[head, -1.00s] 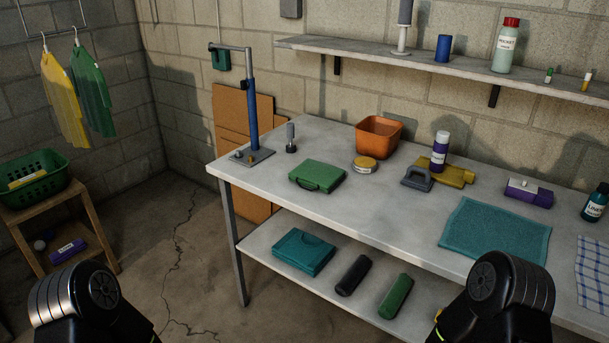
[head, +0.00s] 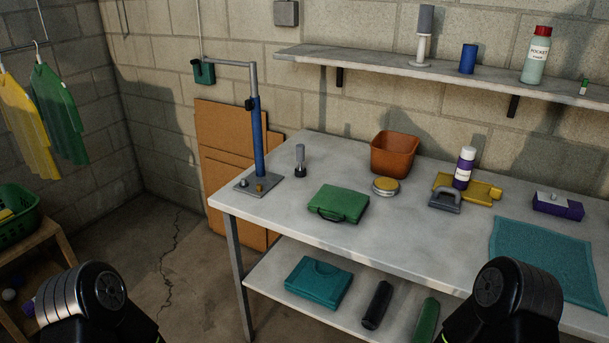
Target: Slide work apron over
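Two garments hang on hangers from a rail at the left edge: a yellow one (head: 25,125) and a green one (head: 60,115) to its right. They look like work aprons or shirts; I cannot tell which. The rail (head: 22,48) is partly cut off by the picture's left edge. The garments hang apart from my arms. Only dark upper links of my two arms show at the bottom left and bottom right; neither gripper is in view.
A workbench (head: 410,238) fills the middle and right, holding a green case (head: 338,203), an orange bin (head: 395,153) and a teal towel (head: 540,262). A green basket (head: 18,225) on a wooden stand (head: 45,240) sits below the garments. Bare floor lies between stand and bench.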

